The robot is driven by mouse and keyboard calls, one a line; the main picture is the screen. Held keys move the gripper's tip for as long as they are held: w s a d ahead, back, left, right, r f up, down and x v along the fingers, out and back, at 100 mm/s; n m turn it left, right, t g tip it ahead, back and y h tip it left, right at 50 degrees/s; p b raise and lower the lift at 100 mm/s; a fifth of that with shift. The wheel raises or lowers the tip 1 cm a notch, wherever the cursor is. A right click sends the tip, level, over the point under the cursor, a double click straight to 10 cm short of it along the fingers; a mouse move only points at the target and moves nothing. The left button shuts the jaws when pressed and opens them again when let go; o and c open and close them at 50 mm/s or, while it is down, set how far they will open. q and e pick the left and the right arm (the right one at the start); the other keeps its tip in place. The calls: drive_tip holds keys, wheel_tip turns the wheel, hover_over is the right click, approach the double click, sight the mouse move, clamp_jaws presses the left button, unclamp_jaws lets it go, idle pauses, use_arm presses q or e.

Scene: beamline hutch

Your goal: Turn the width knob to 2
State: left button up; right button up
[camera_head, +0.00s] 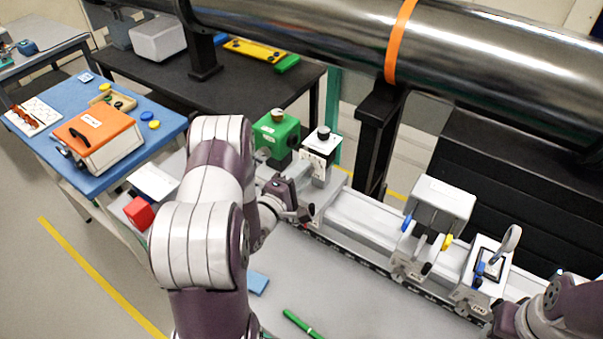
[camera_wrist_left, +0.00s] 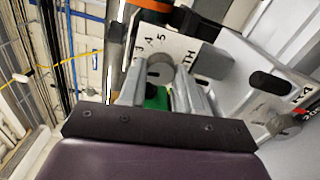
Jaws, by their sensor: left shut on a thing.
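The width knob (camera_wrist_left: 160,72) is a grey round knob on a white dial plate (camera_wrist_left: 180,50), in the left wrist view. The numbers 3, 4 and 5 and the letters TH show around it. My left gripper (camera_wrist_left: 160,84) is shut on the knob, with one finger on each side. The fingers hide part of the dial, and I cannot read the knob's setting. In the head view my left gripper (camera_head: 304,213) is at the left end of the bench rail, below the white unit with a black top knob (camera_head: 323,132). My right gripper (camera_head: 503,320) is at the lower right, its fingers unclear.
A green box (camera_head: 276,134) stands behind my left gripper. Rail-mounted units (camera_head: 440,200) stand to the right, below a large steel pipe (camera_head: 480,55). A green marker (camera_head: 302,323) and a blue pad (camera_head: 258,283) lie on the bench. A red cube (camera_head: 138,212) is at left.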

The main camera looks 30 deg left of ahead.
use_arm(q)
drive_tip(key=shift+f+n, duration=0.1)
drive_tip(key=shift+n, duration=0.5)
drive_tip(key=o, duration=1)
drive_tip(key=shift+o, duration=0.2)
drive_tip(key=shift+s, duration=0.15)
drive_tip(key=s+a+b, duration=0.1)
drive_tip(key=s+b, duration=0.2)
drive_tip(key=s, duration=0.9)
drive_tip(key=shift+s, duration=0.25)
